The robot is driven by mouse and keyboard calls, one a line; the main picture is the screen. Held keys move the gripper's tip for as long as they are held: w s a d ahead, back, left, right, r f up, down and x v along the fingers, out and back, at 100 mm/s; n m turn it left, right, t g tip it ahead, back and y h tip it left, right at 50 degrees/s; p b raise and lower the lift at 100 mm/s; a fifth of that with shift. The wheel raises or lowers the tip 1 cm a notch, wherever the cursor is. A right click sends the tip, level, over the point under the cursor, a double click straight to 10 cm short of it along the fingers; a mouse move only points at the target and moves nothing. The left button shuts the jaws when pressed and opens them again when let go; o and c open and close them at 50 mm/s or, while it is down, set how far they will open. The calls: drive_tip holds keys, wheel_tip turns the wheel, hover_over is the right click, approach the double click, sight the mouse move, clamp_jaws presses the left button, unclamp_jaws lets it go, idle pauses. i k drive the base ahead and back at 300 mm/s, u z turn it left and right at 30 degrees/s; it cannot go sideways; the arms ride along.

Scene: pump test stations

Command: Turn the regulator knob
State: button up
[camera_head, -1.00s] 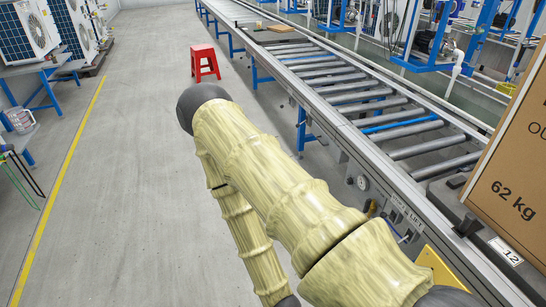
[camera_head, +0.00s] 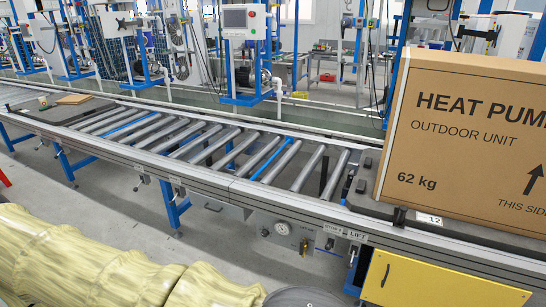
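A round white pressure gauge (camera_head: 282,228) sits on a grey panel on the near side of the roller conveyor. A small dark part (camera_head: 265,232), possibly the regulator knob, shows just left of the gauge; it is too small to be sure. A small brass-coloured fitting (camera_head: 304,246) is right of the gauge. My arm, in a pale yellow ribbed cover, crosses the lower left, in front of and below the panel, apart from it in the picture. My gripper is outside the view.
The roller conveyor (camera_head: 160,148) runs across the view. A large heat pump carton (camera_head: 465,150) stands on its right part. A yellow panel (camera_head: 440,285) is below the carton. Test stations with a screen (camera_head: 244,20) stand behind. Bare floor (camera_head: 115,205) shows between my arm and the conveyor.

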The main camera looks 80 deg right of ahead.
sight(264, 233)
drive_tip(key=z, duration=0.85)
drive_tip(key=i, duration=0.95)
drive_tip(key=z, duration=0.9)
